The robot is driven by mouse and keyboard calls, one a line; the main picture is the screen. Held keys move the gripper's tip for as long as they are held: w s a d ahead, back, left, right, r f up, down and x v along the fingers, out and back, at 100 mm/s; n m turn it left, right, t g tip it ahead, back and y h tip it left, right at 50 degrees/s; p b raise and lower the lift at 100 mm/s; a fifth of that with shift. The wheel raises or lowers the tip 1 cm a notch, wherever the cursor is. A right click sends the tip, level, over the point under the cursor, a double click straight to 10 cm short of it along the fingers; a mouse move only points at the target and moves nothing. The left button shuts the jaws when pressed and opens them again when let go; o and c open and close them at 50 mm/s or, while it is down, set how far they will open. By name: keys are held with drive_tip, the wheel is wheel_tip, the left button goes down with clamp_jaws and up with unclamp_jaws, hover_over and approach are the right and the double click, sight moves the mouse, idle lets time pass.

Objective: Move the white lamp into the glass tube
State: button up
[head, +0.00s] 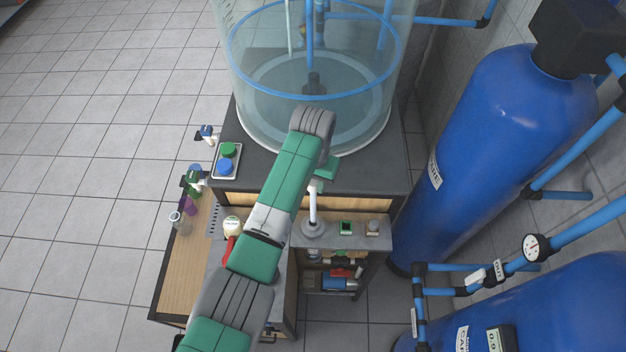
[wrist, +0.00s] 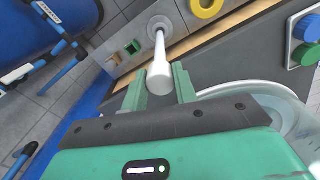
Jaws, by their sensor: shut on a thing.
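The white lamp (head: 313,205) is a slim white rod standing upright on a round grey base on the low shelf below the dark counter. In the wrist view the lamp (wrist: 160,62) runs from its round holder to between my fingers. My gripper (wrist: 161,88) is shut on the lamp's upper end; in the head view my gripper (head: 322,176) is partly hidden by my arm. A large clear glass cylinder (head: 250,90) with a blue ring stands on the counter behind; I take it for the glass tube. Its edge also shows in the wrist view (wrist: 285,105).
A tray (head: 216,172) with green and blue caps lies on the counter's left. Big blue tanks (head: 490,130) and blue pipes stand at the right. A small green square piece (head: 346,228) sits on the shelf. The counter edge (head: 370,188) lies beside my gripper.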

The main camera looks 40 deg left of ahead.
drive_tip(key=b, duration=0.3)
hover_over(313, 218)
drive_tip(key=shift+w+a+f, duration=0.15)
drive_tip(key=shift+f, duration=0.95)
drive_tip(key=shift+w+a+f, duration=0.15)
drive_tip(key=shift+f, duration=0.95)
drive_tip(key=shift+f+b, duration=2.25)
drive_tip(key=shift+f, duration=1.25)
drive_tip(key=shift+f+b, duration=2.7)
drive_tip(key=shift+f, duration=0.8)
drive_tip(key=shift+f, duration=0.1)
drive_tip(key=shift+f+b, duration=1.1)
drive_tip(key=shift+f, duration=0.15)
drive_tip(key=o, duration=0.9)
drive_tip(key=shift+c, duration=0.2)
